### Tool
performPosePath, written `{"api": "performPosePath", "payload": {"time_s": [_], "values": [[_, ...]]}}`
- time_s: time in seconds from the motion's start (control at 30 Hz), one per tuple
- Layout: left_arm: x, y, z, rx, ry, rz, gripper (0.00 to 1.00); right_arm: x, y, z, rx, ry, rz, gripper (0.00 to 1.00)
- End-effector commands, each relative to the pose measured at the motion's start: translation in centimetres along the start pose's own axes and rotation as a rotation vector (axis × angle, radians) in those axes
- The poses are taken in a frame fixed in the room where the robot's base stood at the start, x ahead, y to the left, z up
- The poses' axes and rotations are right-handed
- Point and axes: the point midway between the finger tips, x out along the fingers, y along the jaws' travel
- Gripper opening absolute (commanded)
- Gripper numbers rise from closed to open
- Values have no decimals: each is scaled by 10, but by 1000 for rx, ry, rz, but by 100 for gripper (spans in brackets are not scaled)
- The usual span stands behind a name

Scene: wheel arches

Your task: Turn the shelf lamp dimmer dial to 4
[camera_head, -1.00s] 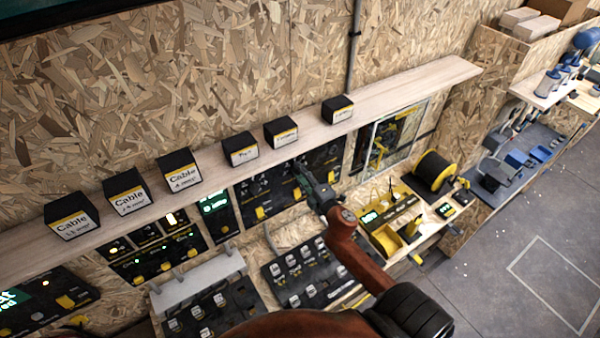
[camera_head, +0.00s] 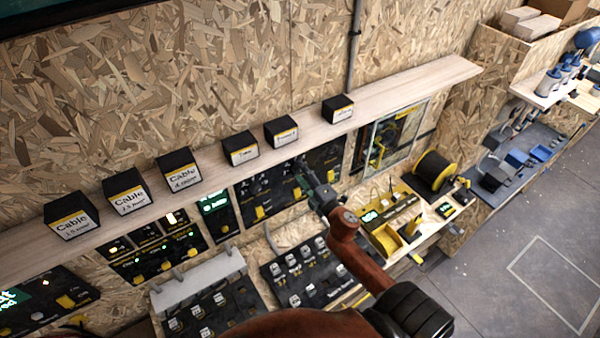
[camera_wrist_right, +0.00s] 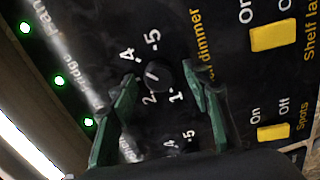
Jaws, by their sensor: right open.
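A small black dial (camera_wrist_right: 160,75) sits on a black panel, with white numbers 1, 2, 4 and 5 visible around it. The label beside it is partly hidden and reads "...or dimmer". A pale mark shows on the dial's side facing the numbers 2 and 4; its exact setting is hard to tell. My right gripper (camera_wrist_right: 160,73) is open, with one green finger on each side of the dial and visible gaps to it. In the head view my right gripper (camera_head: 303,165) is at the black wall panel (camera_head: 265,190) under the shelf and hides part of it. My left gripper is not in view.
Yellow switches (camera_wrist_right: 274,37) marked On and Off are beside the dial, one labelled "Shelf la...". Part of another numbered scale shows below. In the head view a wooden shelf (camera_head: 405,90) with several cable boxes (camera_head: 178,171) overhangs the panels.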

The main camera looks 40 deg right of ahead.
Motion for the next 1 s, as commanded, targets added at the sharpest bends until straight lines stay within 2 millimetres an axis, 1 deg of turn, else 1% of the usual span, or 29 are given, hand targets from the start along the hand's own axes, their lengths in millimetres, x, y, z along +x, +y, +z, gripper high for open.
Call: {"api": "performPosePath", "payload": {"time_s": [0.3,0.4,0.5,0.6,0.7,1.0], "values": [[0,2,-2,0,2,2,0,-64,-1,0,1,-2,-2,45],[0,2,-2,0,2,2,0,-83,-1,0,1,-2,-2,45],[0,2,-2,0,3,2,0,-97,-1,1,1,-2,-1,45],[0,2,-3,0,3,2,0,-106,-1,1,1,-2,-1,45],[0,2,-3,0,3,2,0,-110,0,0,0,0,1,45],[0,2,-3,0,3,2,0,-111,0,0,0,0,1,45]]}}
